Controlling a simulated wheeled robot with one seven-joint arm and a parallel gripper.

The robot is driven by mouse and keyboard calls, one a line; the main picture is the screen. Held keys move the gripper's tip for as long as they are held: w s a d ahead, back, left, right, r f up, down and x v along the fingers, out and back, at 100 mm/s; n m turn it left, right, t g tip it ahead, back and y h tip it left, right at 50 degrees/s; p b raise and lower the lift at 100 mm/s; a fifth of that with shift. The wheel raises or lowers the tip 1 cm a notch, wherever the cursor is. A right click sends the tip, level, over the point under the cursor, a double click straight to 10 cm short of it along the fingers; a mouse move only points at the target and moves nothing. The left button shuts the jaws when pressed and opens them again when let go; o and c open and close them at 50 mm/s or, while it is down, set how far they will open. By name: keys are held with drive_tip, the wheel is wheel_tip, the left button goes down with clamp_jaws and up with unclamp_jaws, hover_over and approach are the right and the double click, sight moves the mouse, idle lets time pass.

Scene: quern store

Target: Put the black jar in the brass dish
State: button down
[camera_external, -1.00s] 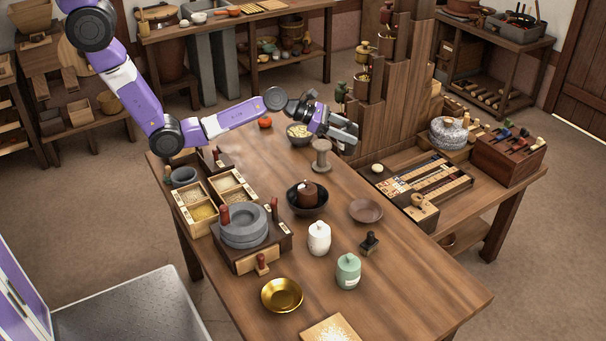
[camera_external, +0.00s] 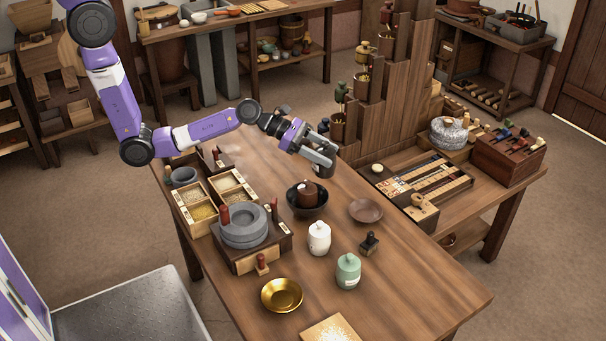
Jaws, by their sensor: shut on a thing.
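My gripper (camera_external: 323,158) is above the far half of the table, its fingers pointing right and downward. It is shut on a dark thing, which I take to be the black jar (camera_external: 323,170); the fingers hide much of it and only its dark lower part shows. The brass dish (camera_external: 282,295) is a shiny gold, shallow bowl near the table's front left edge. It is empty and well apart from my gripper.
A dark bowl holding a brown jar (camera_external: 308,190), a white jar (camera_external: 319,238), a green jar (camera_external: 348,270), a dark stamp (camera_external: 369,243) and a brown saucer (camera_external: 366,210) stand mid-table. A stone quern (camera_external: 244,228) stands left. The front right tabletop is clear.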

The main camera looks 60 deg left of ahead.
drive_tip(key=s+d+m+g+h, duration=0.1)
drive_tip(key=s+d, duration=0.3)
drive_tip(key=s, duration=0.6)
drive_tip(key=s+d, duration=0.4)
drive_tip(key=s, duration=0.6)
wheel_tip(320, 180, up, 5)
drive_tip(key=n+t+y+b, duration=0.3)
drive_tip(key=n+y+b, duration=0.1)
drive_tip(key=b, duration=0.2)
hover_over(282, 299)
wheel_tip(282, 299, down, 20)
drive_tip(key=shift+r, duration=0.1)
drive_tip(key=shift+c, duration=2.3)
unclamp_jaws()
